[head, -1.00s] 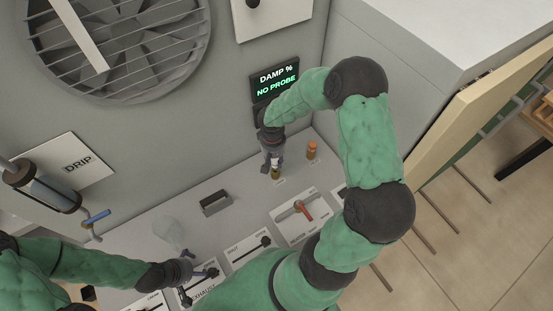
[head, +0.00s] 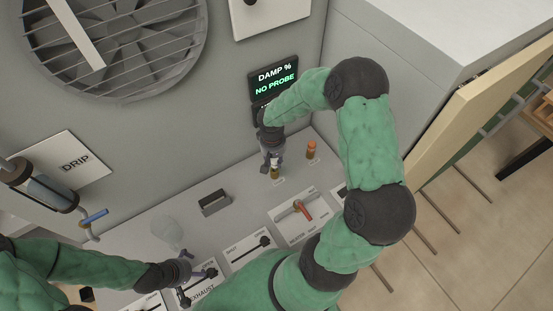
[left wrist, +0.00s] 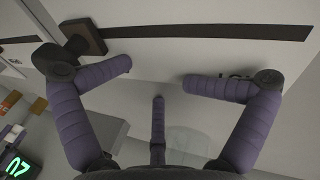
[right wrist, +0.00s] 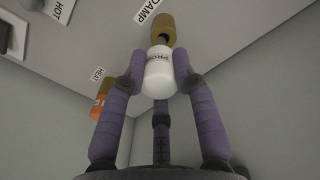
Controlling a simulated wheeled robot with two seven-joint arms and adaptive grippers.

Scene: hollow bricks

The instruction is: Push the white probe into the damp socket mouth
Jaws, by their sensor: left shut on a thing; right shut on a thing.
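The white probe (right wrist: 159,68), with printed lettering, is held between the fingers of my right gripper (right wrist: 159,80). The brass damp socket (right wrist: 160,24) lies just beyond the probe in the right wrist view. Its dark mouth shows partly, and the probe's near end covers its edge; I cannot tell whether they touch. In the head view the right gripper (head: 273,157) is directly above the damp socket (head: 275,173). My left gripper (head: 198,273) is low at the exhaust panel, beside the dark exhaust slider knob (left wrist: 82,38); its grip on it is unclear.
An orange-topped heat piece (head: 312,150) stands to the right of the damp socket. A dark handle (head: 214,202), a red-handled switch (head: 301,207) and slider panels (head: 250,250) sit on the console. The display (head: 275,80) reads "DAMP % NO PROBE". A wall stands close behind.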

